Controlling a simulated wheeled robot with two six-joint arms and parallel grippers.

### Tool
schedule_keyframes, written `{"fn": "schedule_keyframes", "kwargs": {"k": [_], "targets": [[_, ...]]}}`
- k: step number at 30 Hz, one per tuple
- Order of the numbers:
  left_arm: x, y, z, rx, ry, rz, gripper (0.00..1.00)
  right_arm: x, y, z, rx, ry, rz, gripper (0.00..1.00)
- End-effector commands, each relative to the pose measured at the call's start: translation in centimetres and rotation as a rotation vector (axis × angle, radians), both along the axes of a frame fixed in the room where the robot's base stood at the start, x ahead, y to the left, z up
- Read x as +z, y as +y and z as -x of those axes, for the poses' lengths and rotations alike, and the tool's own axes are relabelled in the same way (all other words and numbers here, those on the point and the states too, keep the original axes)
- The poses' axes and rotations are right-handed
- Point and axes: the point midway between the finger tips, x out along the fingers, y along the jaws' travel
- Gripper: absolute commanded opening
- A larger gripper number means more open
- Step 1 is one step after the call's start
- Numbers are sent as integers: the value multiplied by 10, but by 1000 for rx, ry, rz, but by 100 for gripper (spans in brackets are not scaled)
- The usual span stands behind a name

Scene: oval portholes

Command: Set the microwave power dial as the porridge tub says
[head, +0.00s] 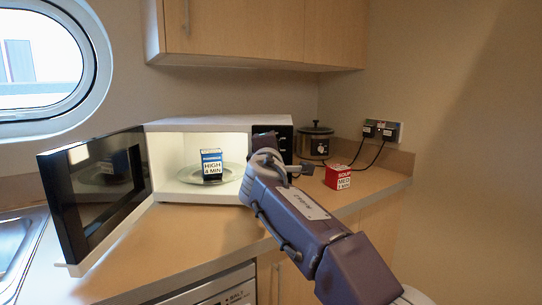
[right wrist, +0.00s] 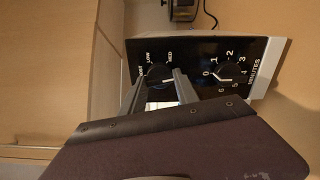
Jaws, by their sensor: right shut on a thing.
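The porridge tub (head: 212,166), blue and white, reads "HIGH 4 MIN" and stands upright on the glass plate inside the lit microwave (head: 220,124). My right gripper (head: 272,150) is at the microwave's black control panel and hides part of it. In the right wrist view its fingers (right wrist: 157,80) are shut on the power dial (right wrist: 157,72), one on each side. "LOW" and "MED" show around this dial. Its white mark points right, past "MED"; any label there is hidden by a finger. The minutes dial (right wrist: 231,72) has its mark near 0. My left gripper is not in view.
The microwave door (head: 95,190) stands wide open to the left. A red box marked "SOUP" (head: 338,177) and a dark lidded pot (head: 316,142) are on the counter at right. Plugged sockets (head: 383,131) are on the wall. The front counter (head: 180,240) is clear.

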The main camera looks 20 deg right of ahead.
Motion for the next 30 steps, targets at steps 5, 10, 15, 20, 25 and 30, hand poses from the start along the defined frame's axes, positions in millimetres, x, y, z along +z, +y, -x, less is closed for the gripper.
{"fn": "schedule_keyframes", "kwargs": {"k": [5,10,15,20,25,30], "targets": [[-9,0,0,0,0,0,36,-3,0,0,-1,-29,-95,0],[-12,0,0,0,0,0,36,-2,0,0,-1,-49,-156,0],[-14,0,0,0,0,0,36,-2,0,0,-1,-58,-188,0],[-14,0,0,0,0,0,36,-2,0,0,-2,-61,-199,0],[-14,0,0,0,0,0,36,-2,0,0,-2,-61,-200,0],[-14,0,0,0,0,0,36,-2,0,0,-2,-61,-200,42]]}}
